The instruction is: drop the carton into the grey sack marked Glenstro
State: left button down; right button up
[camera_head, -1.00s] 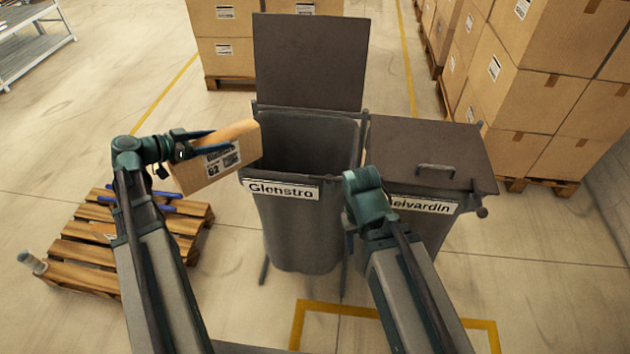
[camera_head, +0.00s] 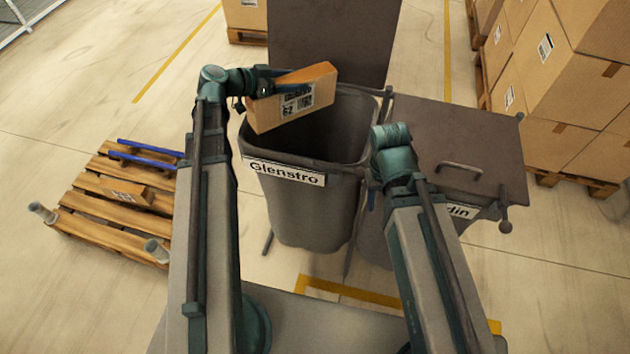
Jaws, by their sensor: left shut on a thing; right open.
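The carton (camera_head: 278,113) is a small brown box with a printed label. My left gripper (camera_head: 285,92) is shut on it and holds it tilted over the left part of the mouth of the grey sack marked Glenstro (camera_head: 310,222). The sack stands open with its dark lid (camera_head: 335,40) raised at the back. The carton hides part of the rim. My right gripper (camera_head: 372,190) is mostly hidden by its own wrist, in front of the gap between the two containers, and holds nothing that I can see.
A second container with a closed dark lid (camera_head: 480,135) and handle stands to the right, its label partly hidden. Stacked cartons (camera_head: 560,80) stand at right. Yellow lines mark the floor.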

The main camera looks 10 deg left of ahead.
aim_at(262, 102)
pick_arm(q)
jog(key=d, duration=0.3)
jog(key=shift+w+d+f, duration=0.2)
jog(key=shift+w, duration=0.2)
notch_tip(262, 102, down, 6)
jog(key=b, duration=0.6)
grip_release()
jog(key=shift+s+a, duration=0.1)
jog(key=p+v, duration=0.5)
jog(key=v, duration=0.8)
jog(key=shift+a+r, duration=0.1)
jog(key=shift+r, duration=0.05)
jog(key=shift+s+a, duration=0.1)
jog(key=shift+s, duration=0.1)
